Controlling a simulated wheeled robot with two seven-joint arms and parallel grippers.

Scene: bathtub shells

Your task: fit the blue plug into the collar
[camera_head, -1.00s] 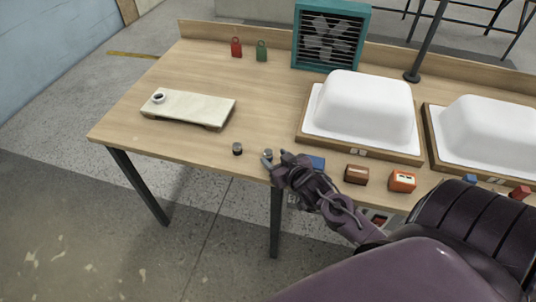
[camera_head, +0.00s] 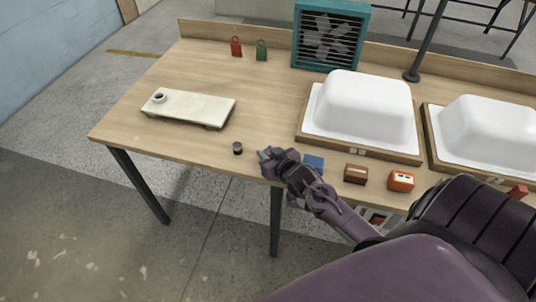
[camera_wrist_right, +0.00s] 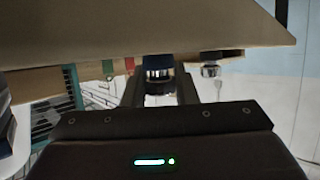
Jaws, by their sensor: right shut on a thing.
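My right gripper (camera_head: 265,155) is at the front edge of the table. In the right wrist view its fingers (camera_wrist_right: 158,78) are shut on the blue plug (camera_wrist_right: 158,62), which has a blue end and a dark and silvery body. In the head view the gripper hides this plug. The collar (camera_head: 159,97) is a small ring with a dark opening on the left end of a pale board (camera_head: 195,107), apart from the gripper. My left gripper is not in view.
A blue block (camera_head: 313,164), a brown block (camera_head: 356,174) and an orange block (camera_head: 401,181) line the front edge. White tub shells (camera_head: 365,105) stand behind. The table centre is clear.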

